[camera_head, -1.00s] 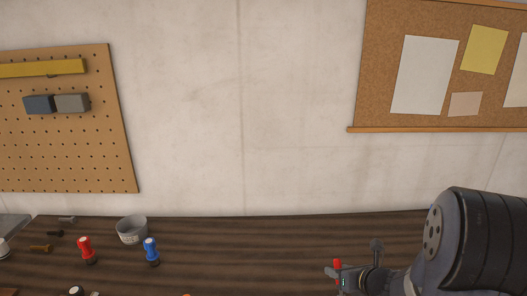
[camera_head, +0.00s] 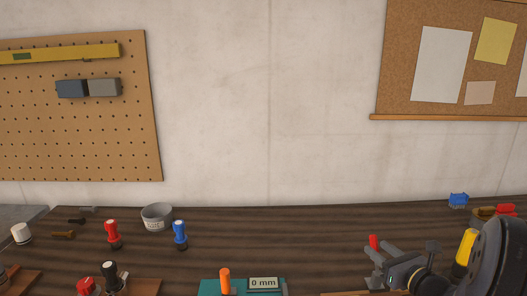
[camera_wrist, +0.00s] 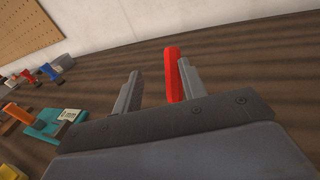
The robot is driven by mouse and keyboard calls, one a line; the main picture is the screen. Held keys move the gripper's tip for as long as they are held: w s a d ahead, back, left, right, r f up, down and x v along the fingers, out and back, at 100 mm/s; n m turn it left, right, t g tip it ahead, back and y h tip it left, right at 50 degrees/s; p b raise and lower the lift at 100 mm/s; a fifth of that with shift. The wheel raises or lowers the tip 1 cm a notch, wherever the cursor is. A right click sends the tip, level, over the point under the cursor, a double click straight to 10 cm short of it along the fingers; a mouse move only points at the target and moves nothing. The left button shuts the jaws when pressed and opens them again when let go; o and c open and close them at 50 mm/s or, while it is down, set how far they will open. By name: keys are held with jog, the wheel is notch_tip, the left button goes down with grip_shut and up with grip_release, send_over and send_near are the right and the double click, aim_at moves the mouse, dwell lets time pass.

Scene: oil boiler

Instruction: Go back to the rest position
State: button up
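My gripper (camera_head: 377,264) is at the lower right of the head view, low over the dark wooden bench (camera_head: 330,225). In the wrist view my gripper (camera_wrist: 158,68) has its two grey fingers spread apart. A red upright piece (camera_wrist: 173,76) shows between them, close to the right finger, with a clear gap to the left finger. The red piece (camera_head: 374,241) also shows just beyond the fingers in the head view. Its lower part is hidden, and I see no grip on it.
Red (camera_head: 112,232) and blue (camera_head: 180,233) knobbed tools and a grey bowl (camera_head: 157,216) stand left. A blue piece (camera_head: 458,199) is at the right. The back-middle bench is clear.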

jog(key=shift+s+f+t+b, duration=0.35)
jog(key=shift+t+b, duration=0.15)
jog(key=shift+b, duration=0.3)
jog(key=shift+s+d+r, duration=0.15)
jog(key=shift+s+r, duration=0.05)
jog(key=shift+s, duration=0.05)
jog(key=shift+v, duration=2.2)
jog(key=shift+r, duration=0.1)
